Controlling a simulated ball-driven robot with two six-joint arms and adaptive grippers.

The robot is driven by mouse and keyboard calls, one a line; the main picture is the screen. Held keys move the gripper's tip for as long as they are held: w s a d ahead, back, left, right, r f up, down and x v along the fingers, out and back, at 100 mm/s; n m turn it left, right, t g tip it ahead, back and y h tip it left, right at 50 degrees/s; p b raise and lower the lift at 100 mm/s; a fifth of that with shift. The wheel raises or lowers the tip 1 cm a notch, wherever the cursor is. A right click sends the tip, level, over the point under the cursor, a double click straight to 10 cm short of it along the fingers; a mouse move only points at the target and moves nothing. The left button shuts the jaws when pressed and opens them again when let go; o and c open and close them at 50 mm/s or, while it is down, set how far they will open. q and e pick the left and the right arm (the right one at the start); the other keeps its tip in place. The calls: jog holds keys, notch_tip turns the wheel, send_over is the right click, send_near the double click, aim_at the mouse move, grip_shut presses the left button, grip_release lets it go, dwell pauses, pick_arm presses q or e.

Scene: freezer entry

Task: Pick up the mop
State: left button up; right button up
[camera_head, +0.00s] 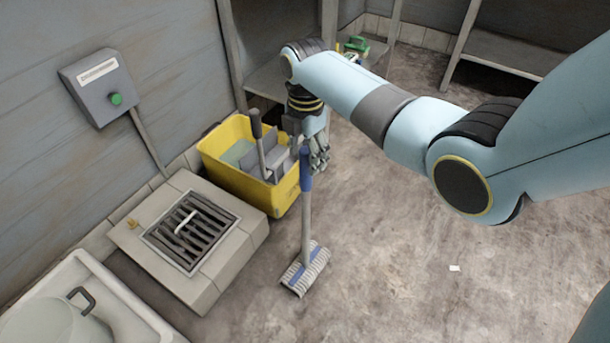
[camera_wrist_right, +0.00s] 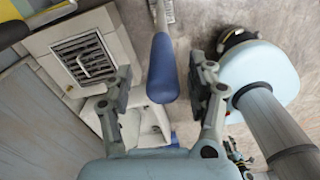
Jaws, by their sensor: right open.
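The mop stands nearly upright on the floor in the head view, with a blue grip (camera_head: 306,168) at the top of its grey pole and a striped blue-and-white head (camera_head: 306,270) at the bottom. In the right wrist view its blue grip (camera_wrist_right: 162,68) lies between the two fingers, with a visible gap to each. My right gripper (camera_head: 319,156) is open, just beside the top of the mop in the head view; it also shows in the right wrist view (camera_wrist_right: 163,90). My left gripper is in neither view.
A yellow bucket (camera_head: 222,171) with a grey wringer and handle stands just left of the mop. A raised drain grate (camera_head: 190,230) and a white basin (camera_head: 95,275) are at left. A shelf (camera_head: 505,55) stands at the back.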

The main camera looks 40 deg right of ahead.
aim_at(306, 171)
notch_tip(306, 171, down, 6)
jog(key=shift+s+r+b, duration=0.15)
jog(key=shift+b, duration=1.05)
jog(key=shift+r, duration=0.1)
grip_shut()
